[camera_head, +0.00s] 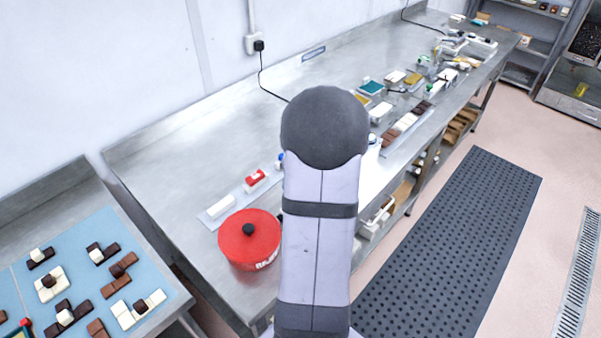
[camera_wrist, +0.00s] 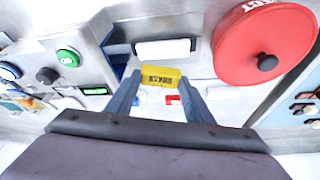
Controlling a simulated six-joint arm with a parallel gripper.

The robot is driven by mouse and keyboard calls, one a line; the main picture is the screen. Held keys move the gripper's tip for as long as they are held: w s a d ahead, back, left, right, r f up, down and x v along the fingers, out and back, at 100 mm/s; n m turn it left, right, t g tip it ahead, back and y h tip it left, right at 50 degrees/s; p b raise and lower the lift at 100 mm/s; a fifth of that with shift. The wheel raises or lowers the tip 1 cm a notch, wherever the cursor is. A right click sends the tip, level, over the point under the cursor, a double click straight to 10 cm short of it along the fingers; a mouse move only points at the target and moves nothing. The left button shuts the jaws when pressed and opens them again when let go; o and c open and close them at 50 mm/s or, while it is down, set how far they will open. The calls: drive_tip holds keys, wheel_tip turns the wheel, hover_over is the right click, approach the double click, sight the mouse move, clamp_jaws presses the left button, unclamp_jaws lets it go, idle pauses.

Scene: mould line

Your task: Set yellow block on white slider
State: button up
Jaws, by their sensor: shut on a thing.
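In the wrist view my gripper (camera_wrist: 159,84) is shut on a yellow block (camera_wrist: 160,76) with dark lettering. A white block-like piece (camera_wrist: 165,48), likely the white slider, lies just beyond the yellow block in that picture. In the head view a white piece (camera_head: 220,207) sits at the near left end of a pale rail, beside a red round pot. A red and white piece (camera_head: 256,178) sits farther along the rail; red also shows below the yellow block in the wrist view. My arm hides the gripper and yellow block in the head view. I cannot tell the block's height above the rail.
The red pot (camera_head: 248,238) with a black knob stands close to the rail; its lid fills the wrist view's upper right (camera_wrist: 265,45). A panel with a green button (camera_wrist: 68,58) and black knob lies left in the wrist view. Bare steel bench (camera_head: 165,150) lies behind the rail.

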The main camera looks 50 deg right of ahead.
drive_tip(key=n, duration=0.1)
drive_tip(key=n+y, duration=0.1)
drive_tip(key=n, duration=0.1)
drive_tip(key=shift+w+d, duration=0.1)
drive_tip(key=shift+w, duration=0.15)
drive_tip(key=shift+f+b, duration=1.3)
drive_tip(key=shift+f, duration=0.95)
drive_tip(key=shift+f+b, duration=0.85)
drive_tip(key=shift+b, duration=0.2)
drive_tip(key=shift+f+b, duration=0.25)
drive_tip(key=shift+b, duration=0.8)
idle(0.5)
drive_tip(key=o, duration=1.1)
